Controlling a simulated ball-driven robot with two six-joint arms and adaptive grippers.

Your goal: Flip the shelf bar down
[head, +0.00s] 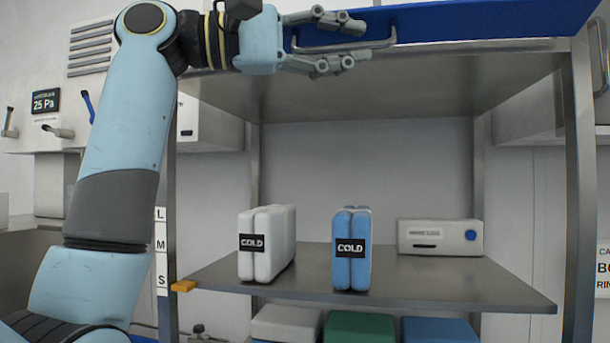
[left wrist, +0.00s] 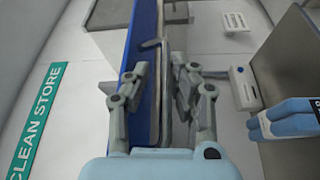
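A blue panel (head: 480,20) with a thin metal bar (head: 388,42) along its front sits at the top of the metal shelf unit. The panel (left wrist: 142,45) and bar (left wrist: 163,60) run lengthwise in the left wrist view. My left gripper (head: 335,42) is at the left part of the bar, with one finger pair above it and one below. In the wrist view the fingers (left wrist: 160,85) stand apart, on both sides of the bar. Whether they touch it I cannot tell. My right gripper is in neither view.
On the middle shelf (head: 420,280) stand a white COLD pack (head: 283,235), a blue COLD pack (head: 362,275) and a white device (head: 420,232). An orange tab (head: 183,286) is at the shelf's left corner. Coloured bins (head: 358,327) sit below. A metal post (head: 578,200) bounds the right.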

